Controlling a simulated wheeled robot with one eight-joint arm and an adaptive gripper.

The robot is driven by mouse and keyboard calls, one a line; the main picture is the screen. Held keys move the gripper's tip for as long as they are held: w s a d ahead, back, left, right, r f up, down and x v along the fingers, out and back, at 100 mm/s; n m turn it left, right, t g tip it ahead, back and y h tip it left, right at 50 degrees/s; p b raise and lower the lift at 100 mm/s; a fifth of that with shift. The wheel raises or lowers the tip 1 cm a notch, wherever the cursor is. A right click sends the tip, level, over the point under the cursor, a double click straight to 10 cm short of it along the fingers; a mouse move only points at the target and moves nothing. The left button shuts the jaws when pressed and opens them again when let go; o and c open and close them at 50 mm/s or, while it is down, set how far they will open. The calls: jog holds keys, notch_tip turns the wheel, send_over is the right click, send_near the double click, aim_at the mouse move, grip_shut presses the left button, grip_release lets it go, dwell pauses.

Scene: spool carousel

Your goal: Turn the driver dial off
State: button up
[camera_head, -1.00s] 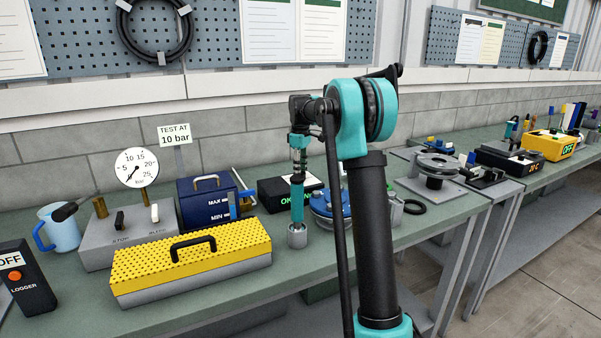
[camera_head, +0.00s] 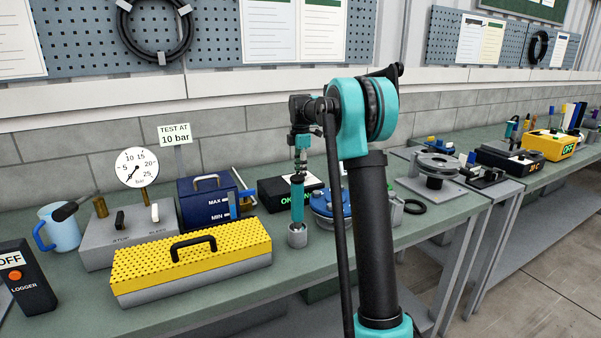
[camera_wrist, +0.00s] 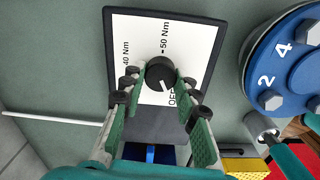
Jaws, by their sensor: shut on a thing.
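The driver dial is a round black knob (camera_wrist: 160,73) on a white plate (camera_wrist: 195,35) marked 40 Nm, 50 Nm and OFF. Its white pointer line points toward the OFF lettering, partly hidden by the knob and a finger. My gripper (camera_wrist: 159,77) has its fingers on both sides of the knob and is shut on it. In the head view, my gripper (camera_head: 300,168) reaches down over the black driver box (camera_head: 272,194) with a green display. A teal-handled driver (camera_head: 297,203) stands upright in a grey cup (camera_head: 298,239) in front of the box and hides part of it.
A blue numbered disc with bolts (camera_head: 325,203) stands close right of the box. Left are a blue box (camera_head: 205,205), a yellow-topped case (camera_head: 190,258) and a gauge unit (camera_head: 125,240). Some bare bench (camera_head: 330,258) lies in front.

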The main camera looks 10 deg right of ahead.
jog(key=shift+n, duration=0.3)
dwell(0.4)
jog(key=o, duration=1.2)
jog(key=shift+c, duration=0.2)
jog(key=shift+r, duration=0.1)
notch_tip(320, 180, up, 12)
